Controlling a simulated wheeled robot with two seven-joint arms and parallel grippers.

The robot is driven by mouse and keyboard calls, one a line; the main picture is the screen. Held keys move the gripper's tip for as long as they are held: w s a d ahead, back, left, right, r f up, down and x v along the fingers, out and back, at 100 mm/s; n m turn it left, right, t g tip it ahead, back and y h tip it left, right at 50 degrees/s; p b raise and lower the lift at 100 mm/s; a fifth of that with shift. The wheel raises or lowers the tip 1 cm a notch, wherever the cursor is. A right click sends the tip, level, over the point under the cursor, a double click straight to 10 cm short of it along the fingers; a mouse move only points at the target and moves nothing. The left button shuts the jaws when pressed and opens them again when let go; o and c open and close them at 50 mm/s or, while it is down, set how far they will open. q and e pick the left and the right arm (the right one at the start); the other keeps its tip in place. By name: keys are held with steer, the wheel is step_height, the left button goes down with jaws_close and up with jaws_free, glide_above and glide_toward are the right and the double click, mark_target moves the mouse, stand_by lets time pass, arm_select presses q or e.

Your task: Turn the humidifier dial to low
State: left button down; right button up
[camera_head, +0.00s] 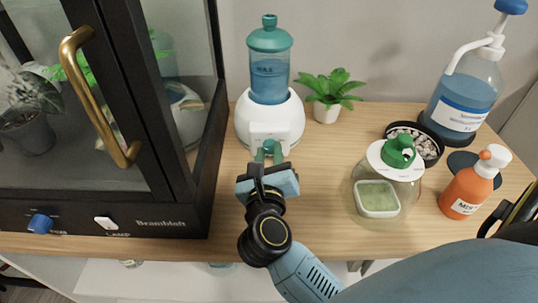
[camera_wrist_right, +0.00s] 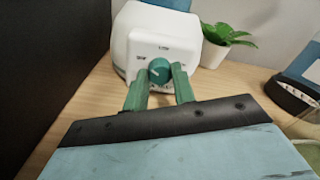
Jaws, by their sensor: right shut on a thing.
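The humidifier (camera_head: 270,121) stands on the wooden tabletop, with a white base and a teal-capped blue tank. Its white front panel faces me, and the round teal dial (camera_wrist_right: 159,70) shows on it in the right wrist view. Small lettering sits above and left of the dial, too blurred to read surely. I cannot tell firmly where the dial points. My right gripper (camera_head: 268,151) has its green fingers at the panel. In the wrist view, the fingertips (camera_wrist_right: 160,76) are on either side of the dial, shut on it. My left gripper is not in view.
A dark glass cabinet (camera_head: 180,222) with a brass handle stands close on the left. A small potted plant (camera_head: 326,108) is behind right. A glass jar (camera_head: 361,172), an orange spray bottle (camera_head: 466,190) and a blue pump bottle (camera_head: 463,95) stand right.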

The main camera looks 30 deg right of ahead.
steer(key=shift+m, duration=0.9)
steer(key=m+b, duration=0.1)
steer(key=m, duration=0.3)
steer(key=shift+b, duration=0.4)
steer(key=m+b, duration=0.2)
steer(key=m, duration=0.3)
steer(key=shift+d+y, duration=0.1)
steer(key=shift+y, duration=0.2)
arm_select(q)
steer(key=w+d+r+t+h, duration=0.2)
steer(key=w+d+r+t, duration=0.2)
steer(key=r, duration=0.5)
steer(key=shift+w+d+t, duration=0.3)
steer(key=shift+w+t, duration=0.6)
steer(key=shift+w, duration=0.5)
arm_select(e)
steer(key=shift+m, duration=0.5)
steer(key=o, duration=1)
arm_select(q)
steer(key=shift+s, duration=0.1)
arm_select(e)
steer(key=shift+r, duration=0.15)
